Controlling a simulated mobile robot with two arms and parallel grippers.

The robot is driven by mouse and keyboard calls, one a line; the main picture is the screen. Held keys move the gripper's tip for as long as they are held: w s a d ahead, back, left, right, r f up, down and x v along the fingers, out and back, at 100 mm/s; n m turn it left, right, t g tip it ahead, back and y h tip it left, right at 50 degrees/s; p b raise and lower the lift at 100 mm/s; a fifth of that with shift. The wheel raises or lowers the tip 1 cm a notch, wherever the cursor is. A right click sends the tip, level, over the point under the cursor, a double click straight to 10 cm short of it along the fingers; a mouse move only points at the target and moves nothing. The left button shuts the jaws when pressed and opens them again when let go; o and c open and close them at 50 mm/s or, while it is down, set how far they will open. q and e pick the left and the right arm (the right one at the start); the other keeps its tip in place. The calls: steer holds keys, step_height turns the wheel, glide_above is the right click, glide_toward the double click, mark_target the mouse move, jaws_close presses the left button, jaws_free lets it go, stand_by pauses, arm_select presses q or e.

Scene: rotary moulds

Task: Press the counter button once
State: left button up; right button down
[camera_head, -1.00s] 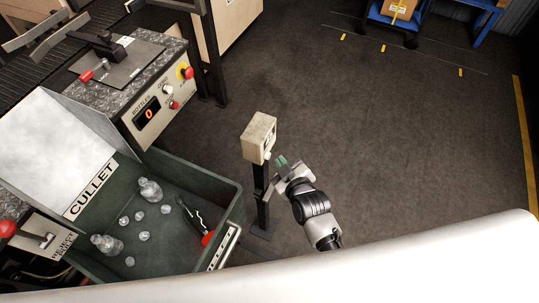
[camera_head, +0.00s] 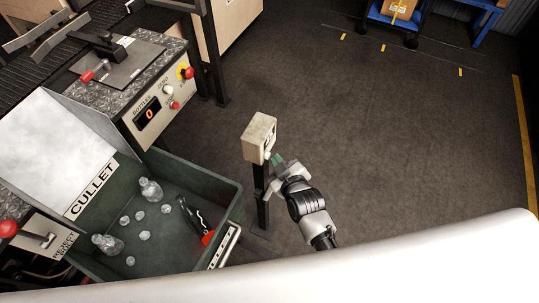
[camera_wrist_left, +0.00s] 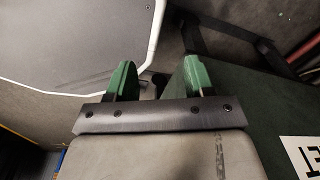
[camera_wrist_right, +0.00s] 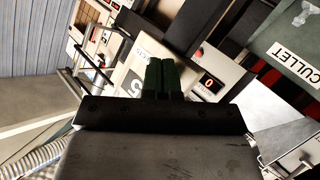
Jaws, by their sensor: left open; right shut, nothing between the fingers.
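The beige counter box (camera_head: 259,138) stands on a dark post in the middle of the head view. A small pale button (camera_head: 268,156) shows low on its right-hand face. My right gripper (camera_head: 277,160) is shut and empty, with its green fingertips just to the right of that button; I cannot tell whether they touch. My left gripper (camera_wrist_left: 154,80) is open and empty, seen only in the left wrist view.
A green cullet bin (camera_head: 165,240) with several clear glass pieces and a dark tool stands left of the post. Behind it is a machine panel with a red 0 display (camera_head: 149,114) and buttons. The floor (camera_head: 400,130) to the right is clear.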

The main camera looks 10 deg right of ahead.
steer(key=shift+w+a, duration=0.15)
steer(key=shift+a, duration=0.1)
steer(key=shift+d, duration=0.1)
stand_by(0.5)
steer(key=shift+s+d+p, duration=0.5)
steer(key=shift+d, duration=0.15)
steer(key=shift+s+d+p, duration=0.5)
steer(key=shift+s+d, duration=0.2)
steer(key=shift+d, duration=0.35)
steer(key=shift+s+d+p, duration=0.5)
steer(key=shift+s+d, duration=0.2)
steer(key=shift+d, duration=0.3)
